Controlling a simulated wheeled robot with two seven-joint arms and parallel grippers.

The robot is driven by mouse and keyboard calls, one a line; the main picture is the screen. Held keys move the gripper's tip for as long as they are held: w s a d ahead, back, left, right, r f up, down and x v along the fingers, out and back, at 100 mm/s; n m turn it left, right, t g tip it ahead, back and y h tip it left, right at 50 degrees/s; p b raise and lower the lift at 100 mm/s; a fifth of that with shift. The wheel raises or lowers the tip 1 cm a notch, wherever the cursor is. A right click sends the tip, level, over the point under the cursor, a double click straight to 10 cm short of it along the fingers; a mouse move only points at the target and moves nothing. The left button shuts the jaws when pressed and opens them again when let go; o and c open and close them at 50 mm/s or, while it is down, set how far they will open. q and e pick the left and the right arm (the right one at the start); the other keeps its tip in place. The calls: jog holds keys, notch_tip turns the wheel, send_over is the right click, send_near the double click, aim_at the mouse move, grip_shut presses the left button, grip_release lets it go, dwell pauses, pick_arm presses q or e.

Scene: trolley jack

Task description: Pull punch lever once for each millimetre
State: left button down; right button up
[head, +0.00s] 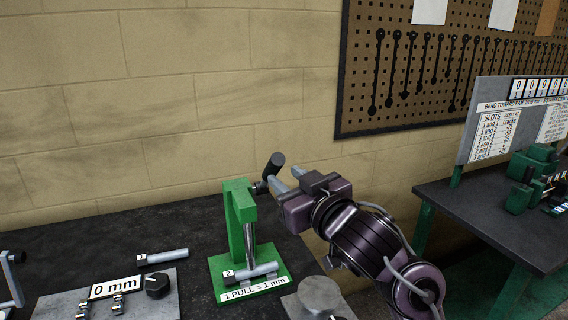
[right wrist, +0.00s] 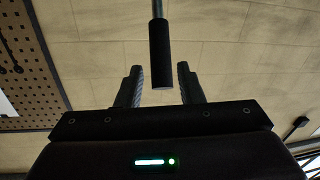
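The green punch press (head: 236,215) stands on the dark bench, with a "1 PULL = 1 mm" label (head: 253,289) on its base. A metal pin marked 2 (head: 252,272) lies across the base, below the press's upright rod. The punch lever (head: 274,163) tilts up from the press top and ends in a black grip. My right gripper (head: 283,177) is open beside the lever. In the right wrist view, the lever's black grip (right wrist: 160,55) hangs in line with the gap between the two fingers (right wrist: 160,75), with room on both sides. My left gripper is not in view.
A "0 mm" sign (head: 115,287) stands on a grey plate (head: 160,303) with a black knob, left of the press. A loose pin (head: 161,257) lies behind it. A second table (head: 470,215) with green fixtures is at right. A pegboard (head: 385,95) hangs behind.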

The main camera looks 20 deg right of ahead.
aim_at(270, 165)
jog(key=w, duration=0.3)
jog(key=w+a, duration=0.1)
jog(key=w, duration=0.3)
jog(key=shift+a, duration=0.2)
jog(key=shift+w, duration=0.1)
grip_shut()
